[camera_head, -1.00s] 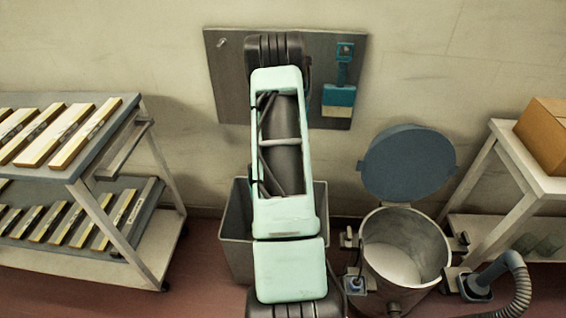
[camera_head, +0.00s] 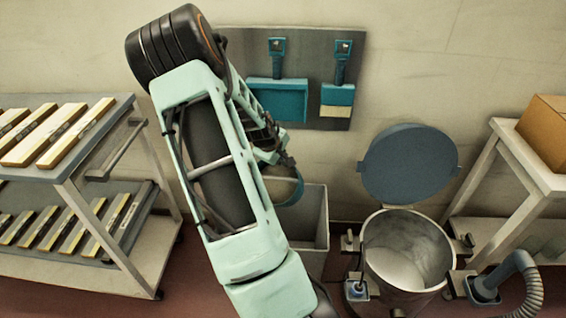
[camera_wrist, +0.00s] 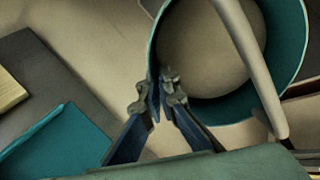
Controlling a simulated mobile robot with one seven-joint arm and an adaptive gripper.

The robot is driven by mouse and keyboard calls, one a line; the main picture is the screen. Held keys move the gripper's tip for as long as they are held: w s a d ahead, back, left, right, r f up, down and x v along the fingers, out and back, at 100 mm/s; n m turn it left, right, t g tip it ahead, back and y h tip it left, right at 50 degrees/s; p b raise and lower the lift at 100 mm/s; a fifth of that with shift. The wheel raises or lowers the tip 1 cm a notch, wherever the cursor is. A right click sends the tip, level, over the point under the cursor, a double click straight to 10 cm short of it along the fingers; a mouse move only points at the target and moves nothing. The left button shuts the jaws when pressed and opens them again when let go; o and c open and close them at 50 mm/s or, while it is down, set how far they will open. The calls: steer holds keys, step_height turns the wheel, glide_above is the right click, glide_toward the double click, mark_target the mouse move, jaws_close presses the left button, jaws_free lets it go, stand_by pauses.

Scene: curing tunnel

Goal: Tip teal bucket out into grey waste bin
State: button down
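The teal bucket (camera_head: 293,192) hangs from my gripper, over or just in front of the grey waste bin (camera_head: 317,232) in the head view; my arm hides much of both. In the wrist view the round bucket (camera_wrist: 285,85) shows its open mouth, a grey-brown surface inside and a pale handle across it. I cannot tell whether that surface is contents or the bottom. My gripper (camera_wrist: 162,82) is closed on the bucket's rim; it also shows in the head view (camera_head: 268,155). The bucket's exact tilt is unclear.
A round metal vessel (camera_head: 382,285) with a raised blue-grey lid (camera_head: 410,165) stands right of the bin. A trolley (camera_head: 72,180) of bars is at left, a table (camera_head: 515,150) with a carton at right. A tool board (camera_head: 230,50) hangs on the wall behind.

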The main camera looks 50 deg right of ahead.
mark_target(269, 178)
steer(key=s+a+t+h+b, duration=0.1)
steer(key=a+h+b, duration=0.2)
steer(key=h+b, duration=0.1)
steer(key=s+a+r+t+h+b, duration=0.1)
steer(key=a+h+b, duration=0.2)
steer(key=b, duration=0.3)
steer(key=s+a+t+h+b, duration=0.1)
steer(key=a+t+h+b, duration=0.1)
steer(key=h+b, duration=0.3)
steer(key=shift+s+a+r, duration=0.1)
steer(key=shift+a+r, duration=0.1)
steer(key=shift+a, duration=0.55)
steer(key=shift+s+a+t+h+b, duration=0.15)
steer(key=shift+s+a+h, duration=0.1)
steer(key=shift+a+h, duration=0.4)
steer(key=shift+s+a+t+h+b, duration=0.2)
steer(key=shift+a+h, duration=0.25)
steer(key=shift+a, duration=0.35)
steer(key=shift+s, duration=0.1)
stand_by(1.0)
